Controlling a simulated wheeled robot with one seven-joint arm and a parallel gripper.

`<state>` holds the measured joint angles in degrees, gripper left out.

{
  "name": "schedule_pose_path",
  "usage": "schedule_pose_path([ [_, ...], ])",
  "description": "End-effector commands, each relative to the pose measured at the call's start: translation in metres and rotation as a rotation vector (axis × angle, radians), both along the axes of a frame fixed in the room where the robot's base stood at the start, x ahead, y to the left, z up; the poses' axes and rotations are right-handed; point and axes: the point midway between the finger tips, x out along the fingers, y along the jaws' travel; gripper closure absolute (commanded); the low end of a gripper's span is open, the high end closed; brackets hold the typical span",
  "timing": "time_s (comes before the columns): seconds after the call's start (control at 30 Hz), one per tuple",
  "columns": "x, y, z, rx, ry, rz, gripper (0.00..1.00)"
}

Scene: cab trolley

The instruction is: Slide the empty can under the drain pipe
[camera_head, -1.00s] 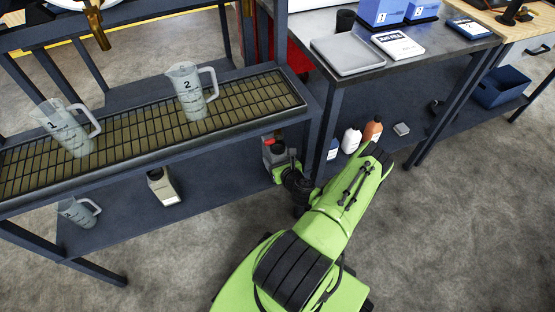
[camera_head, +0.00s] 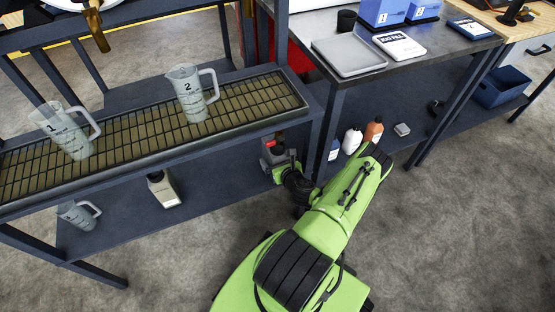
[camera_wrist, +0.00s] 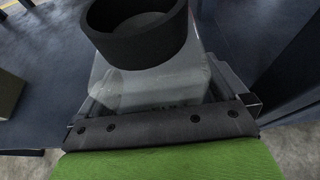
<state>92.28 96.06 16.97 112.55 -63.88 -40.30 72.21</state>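A grey can with a wide black ring at its top (camera_wrist: 150,82) fills the space between the fingers of my gripper (camera_wrist: 165,95) in the wrist view. Both fingers appear to lie against its sides. In the head view my gripper (camera_head: 285,172) is at the right end of the lower shelf, under the grated rack. A grey body with a red patch (camera_head: 268,155) shows just beyond it, partly hidden by the gripper and the rack. I cannot make out the drain pipe in either view.
On the lower shelf (camera_head: 120,220) stand a cream can with a dark cap (camera_head: 164,190) and a jug (camera_head: 78,215) further left. The shelf between the cream can and my gripper is clear. A rack post (camera_head: 318,135) stands close right of my gripper. Bottles (camera_head: 352,141) stand beyond it.

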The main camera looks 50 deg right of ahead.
Motion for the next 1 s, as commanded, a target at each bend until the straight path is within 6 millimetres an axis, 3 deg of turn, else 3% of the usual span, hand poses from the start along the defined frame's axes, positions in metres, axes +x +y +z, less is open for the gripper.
schedule_pose_path([
  [0.27,-0.006,0.003,0.003,0.003,0.002,-0.001,0.00],
  [0.73,-0.103,0.059,0.053,0.006,0.000,-0.006,0.00],
  [1.0,-0.126,0.073,0.061,0.000,0.000,-0.001,0.00],
])
